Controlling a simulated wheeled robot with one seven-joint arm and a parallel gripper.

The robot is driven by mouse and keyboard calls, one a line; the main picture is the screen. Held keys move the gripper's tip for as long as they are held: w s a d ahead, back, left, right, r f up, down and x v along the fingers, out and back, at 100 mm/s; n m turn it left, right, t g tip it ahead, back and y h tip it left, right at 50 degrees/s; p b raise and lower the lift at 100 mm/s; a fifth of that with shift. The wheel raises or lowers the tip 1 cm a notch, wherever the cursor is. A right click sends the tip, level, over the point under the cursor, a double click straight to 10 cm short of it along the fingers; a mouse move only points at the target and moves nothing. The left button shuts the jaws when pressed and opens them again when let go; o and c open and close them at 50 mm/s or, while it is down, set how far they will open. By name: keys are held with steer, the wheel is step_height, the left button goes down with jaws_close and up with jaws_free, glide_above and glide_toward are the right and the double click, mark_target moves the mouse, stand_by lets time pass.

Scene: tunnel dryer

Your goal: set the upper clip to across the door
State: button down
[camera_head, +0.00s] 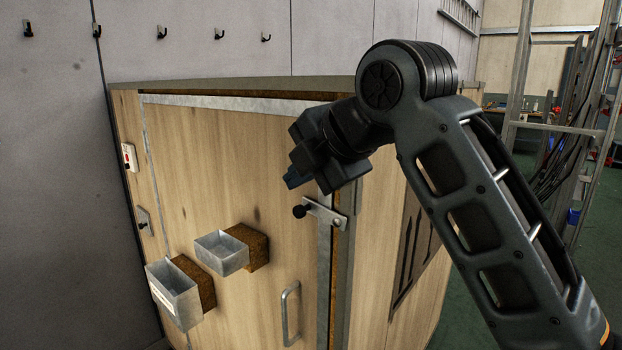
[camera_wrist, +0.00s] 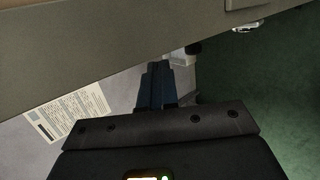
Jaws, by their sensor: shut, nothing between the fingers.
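The upper clip (camera_head: 325,213) is a short metal bar with a black knob (camera_head: 300,211) at its left end. Its other end sits on the frame right of the door's metal edge. The bar lies over that edge, nearly level and tilted slightly, with the knob over the wooden door (camera_head: 205,180). My gripper (camera_head: 291,182) is shut and empty, just above and left of the knob, seemingly apart from it. In the wrist view the shut fingers (camera_wrist: 155,88) point toward a pale metal piece and dark knob (camera_wrist: 194,48), probably the clip, partly hidden behind them.
Two metal boxes (camera_head: 174,296) (camera_head: 222,254) on brown blocks stick out from the door. A door handle (camera_head: 290,312) is below. A red switch (camera_head: 129,157) and another clip (camera_head: 145,221) are at left. A paper label (camera_wrist: 68,112) shows in the wrist view.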

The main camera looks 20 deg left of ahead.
step_height(320, 180, up, 9)
steer(key=s+d+b, duration=0.1)
steer(key=s+d, duration=0.1)
steer(key=shift+s+r+b, duration=0.15)
steer(key=shift+s+b, duration=0.1)
steer(key=shift+b, duration=0.15)
